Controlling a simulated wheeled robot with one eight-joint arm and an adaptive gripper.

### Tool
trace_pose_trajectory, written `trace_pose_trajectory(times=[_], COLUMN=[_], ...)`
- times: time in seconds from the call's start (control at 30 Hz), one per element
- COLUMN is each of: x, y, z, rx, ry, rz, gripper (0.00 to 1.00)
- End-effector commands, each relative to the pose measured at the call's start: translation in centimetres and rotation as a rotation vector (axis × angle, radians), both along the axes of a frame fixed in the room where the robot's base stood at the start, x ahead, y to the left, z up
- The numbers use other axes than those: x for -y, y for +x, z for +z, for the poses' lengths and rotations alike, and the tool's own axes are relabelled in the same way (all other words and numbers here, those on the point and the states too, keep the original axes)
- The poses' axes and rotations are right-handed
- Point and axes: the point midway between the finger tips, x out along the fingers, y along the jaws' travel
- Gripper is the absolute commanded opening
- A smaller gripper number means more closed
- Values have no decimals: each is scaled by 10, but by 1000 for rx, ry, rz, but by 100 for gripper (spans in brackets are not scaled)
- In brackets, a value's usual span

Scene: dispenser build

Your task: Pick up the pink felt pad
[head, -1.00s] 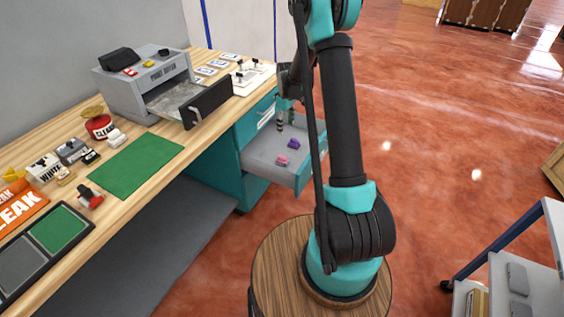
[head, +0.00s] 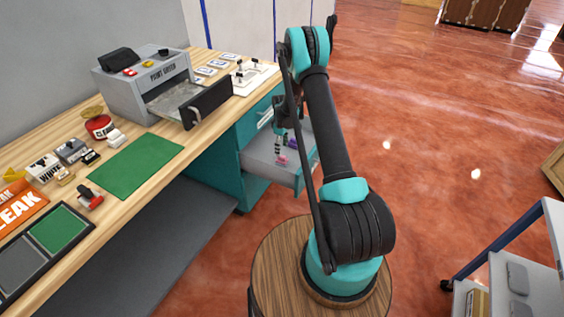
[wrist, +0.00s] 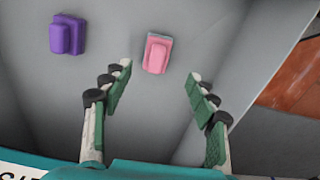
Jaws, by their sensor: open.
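The pink felt pad (wrist: 157,53) lies on the grey floor of the open drawer (head: 258,163). In the head view the pad (head: 282,161) shows just below my gripper's fingertips. My gripper (wrist: 158,75) is open and empty, with its two green-padded fingers spread. In the wrist view the pad lies between the fingers' lines, slightly beyond the tips. A purple pad (wrist: 67,35) lies in the same drawer, to the left of the pink one in the wrist view.
The drawer's side wall (wrist: 262,75) rises to the right of the pink pad in the wrist view. The wooden workbench (head: 205,155) holds a grey printer (head: 150,78), a green mat (head: 135,165) and several small items. A grey cart (head: 520,265) stands at the lower right.

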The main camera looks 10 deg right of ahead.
Motion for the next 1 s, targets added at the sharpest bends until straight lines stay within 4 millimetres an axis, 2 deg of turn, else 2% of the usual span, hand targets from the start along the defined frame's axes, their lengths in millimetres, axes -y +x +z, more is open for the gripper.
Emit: trace_pose_trajectory(times=[0.1, 0.37, 0.63, 0.97, 1.0], x=[0, 1, 2, 2, 2], y=[0, 2, 5, 5, 5], z=[-16, -32, -67, -74, -74], rx=[0, 0, 0, 0, 0], ry=[0, 0, 0, 0, 0], rz=[0, -1, -1, 0, 0], gripper=[59, 59, 59, 59, 55])
